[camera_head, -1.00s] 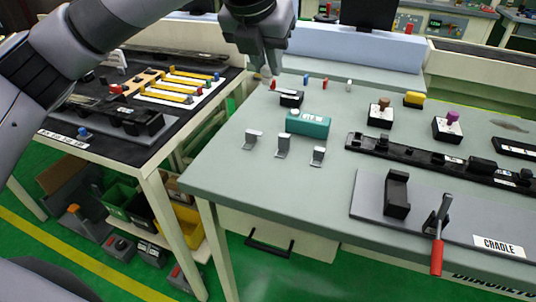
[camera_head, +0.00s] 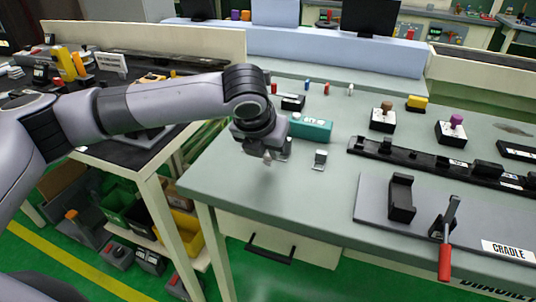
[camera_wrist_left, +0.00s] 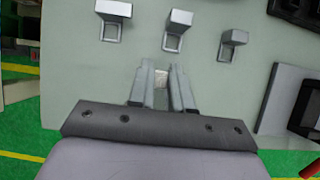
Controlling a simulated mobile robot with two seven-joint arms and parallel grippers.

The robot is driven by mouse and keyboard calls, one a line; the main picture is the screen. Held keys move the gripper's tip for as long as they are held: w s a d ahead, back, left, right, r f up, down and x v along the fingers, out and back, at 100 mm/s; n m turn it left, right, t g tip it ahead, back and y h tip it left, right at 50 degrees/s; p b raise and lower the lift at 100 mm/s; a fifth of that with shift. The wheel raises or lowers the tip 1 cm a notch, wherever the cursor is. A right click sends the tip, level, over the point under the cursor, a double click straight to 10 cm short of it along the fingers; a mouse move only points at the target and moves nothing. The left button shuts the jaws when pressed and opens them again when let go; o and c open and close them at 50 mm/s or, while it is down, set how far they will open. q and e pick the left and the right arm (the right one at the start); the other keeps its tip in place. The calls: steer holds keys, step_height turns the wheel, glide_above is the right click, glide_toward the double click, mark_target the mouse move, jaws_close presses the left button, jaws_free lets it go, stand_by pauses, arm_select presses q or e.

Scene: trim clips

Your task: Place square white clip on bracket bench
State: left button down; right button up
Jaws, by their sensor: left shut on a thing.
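My left gripper (camera_head: 267,156) hangs over the front left part of the grey-green bench (camera_head: 230,185). In the left wrist view, its two fingers (camera_wrist_left: 162,88) are shut on a small white clip (camera_wrist_left: 161,90). The fingers hide much of the clip, so its full shape is unclear. Three metal brackets stand in a row just beyond the fingertips: left (camera_wrist_left: 114,22), middle (camera_wrist_left: 178,28) and right (camera_wrist_left: 232,42). In the head view, the right bracket (camera_head: 320,160) is clear, and the gripper covers much of the others. My right gripper is not in view.
A teal block (camera_head: 312,129) sits behind the brackets. A black rail (camera_head: 420,157) and a cradle plate (camera_head: 375,200) with a red-handled lever (camera_head: 445,255) lie to the right. Small coloured clips stand at the back, including a white one (camera_head: 350,89). The bench's front left is clear.

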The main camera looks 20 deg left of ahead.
arm_select(q)
steer(key=shift+f, duration=0.8)
steer(key=c, duration=1)
jaws_free()
steer(key=shift+c, duration=0.2)
